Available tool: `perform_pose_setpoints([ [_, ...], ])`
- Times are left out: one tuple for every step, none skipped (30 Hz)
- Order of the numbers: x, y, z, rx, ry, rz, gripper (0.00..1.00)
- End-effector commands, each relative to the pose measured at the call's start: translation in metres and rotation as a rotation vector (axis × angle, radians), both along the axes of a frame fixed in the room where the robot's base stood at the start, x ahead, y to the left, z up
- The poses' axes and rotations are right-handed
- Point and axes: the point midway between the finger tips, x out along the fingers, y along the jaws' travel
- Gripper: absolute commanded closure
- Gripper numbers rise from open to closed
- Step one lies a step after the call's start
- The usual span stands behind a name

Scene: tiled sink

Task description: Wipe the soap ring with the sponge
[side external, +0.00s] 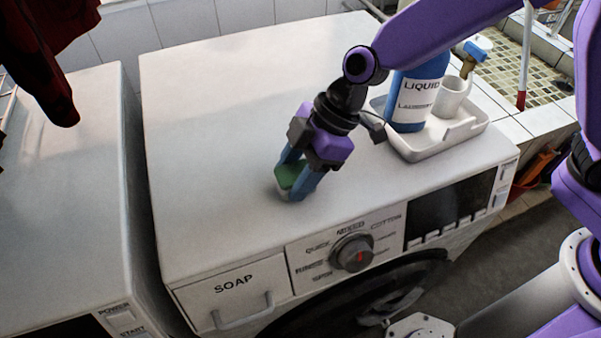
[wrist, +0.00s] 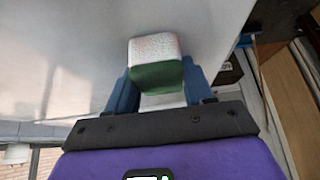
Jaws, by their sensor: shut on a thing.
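The sponge (side external: 289,176) is green on one side and pale on the other. My gripper (side external: 292,184) is shut on it, with one blue finger on each side. The sponge is low over the white top of the washing machine (side external: 215,130), near its front edge above the dial panel. I cannot tell whether it touches the surface. In the wrist view the sponge (wrist: 155,62) sits between the fingers, with its pale speckled face showing. I cannot make out a soap ring in either view.
A pale tray (side external: 437,149) at the back right holds a blue liquid bottle (side external: 408,105) and a white cup (side external: 453,97). A second white machine (side external: 60,200) stands left across a gap. Dark red cloth (side external: 40,45) hangs at upper left. The machine top's left half is clear.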

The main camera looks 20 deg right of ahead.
Motion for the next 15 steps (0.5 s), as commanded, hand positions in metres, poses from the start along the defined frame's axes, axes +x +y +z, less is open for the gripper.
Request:
perform_pose_setpoints([
  [0.006, -0.001, 0.000, -0.001, 0.001, -0.003, 0.72],
  [0.009, -0.001, 0.000, -0.002, 0.001, -0.003, 0.72],
  [0.013, -0.001, -0.001, -0.001, 0.000, -0.004, 0.72],
  [0.015, -0.001, -0.001, -0.001, 0.000, -0.004, 0.72],
  [0.018, -0.001, 0.000, -0.001, -0.001, -0.003, 0.72],
  [0.022, -0.001, -0.001, -0.001, -0.001, -0.003, 0.72],
  [0.024, -0.001, -0.001, -0.002, 0.000, -0.004, 0.72],
  [0.027, -0.001, -0.001, -0.002, 0.000, -0.004, 0.72],
  [0.031, -0.001, 0.000, -0.001, 0.000, -0.004, 0.72],
  [0.033, -0.001, -0.001, -0.001, 0.000, -0.004, 0.72],
  [0.036, -0.001, -0.001, -0.001, 0.000, -0.004, 0.72],
  [0.040, -0.001, 0.000, -0.001, -0.001, -0.003, 0.72],
  [0.043, -0.001, -0.001, -0.001, -0.001, -0.003, 0.72],
  [0.045, -0.001, -0.001, -0.001, -0.001, -0.003, 0.72],
  [0.049, -0.001, 0.000, -0.002, -0.001, -0.002, 0.72],
])
